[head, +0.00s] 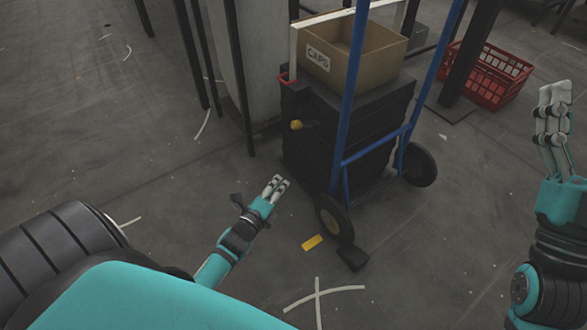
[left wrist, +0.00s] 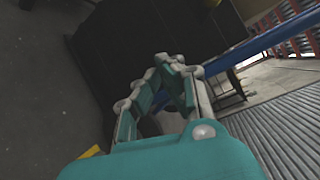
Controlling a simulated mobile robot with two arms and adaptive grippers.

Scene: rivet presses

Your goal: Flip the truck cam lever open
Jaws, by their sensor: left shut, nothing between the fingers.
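The blue hand truck (head: 347,100) stands upright at the centre of the head view, with a black stack (head: 350,125) on it. A yellow knob (head: 296,124) with a dark arm shows on the stack's near left side, and a red handle-like part (head: 286,78) sits above it. I cannot tell which of these is the cam lever. My left gripper (head: 278,182) is shut and empty, low beside the stack and apart from the knob. In the left wrist view its fingertips (left wrist: 172,62) meet. My right gripper (head: 556,93) is raised at the right; its finger opening is unclear.
An open cardboard box (head: 375,62) labelled CAPS sits on the stack. The truck's wheels (head: 334,220) and a black block (head: 352,258) are to the right of my left gripper. A red crate (head: 490,78) stands behind. Floor at the left is clear.

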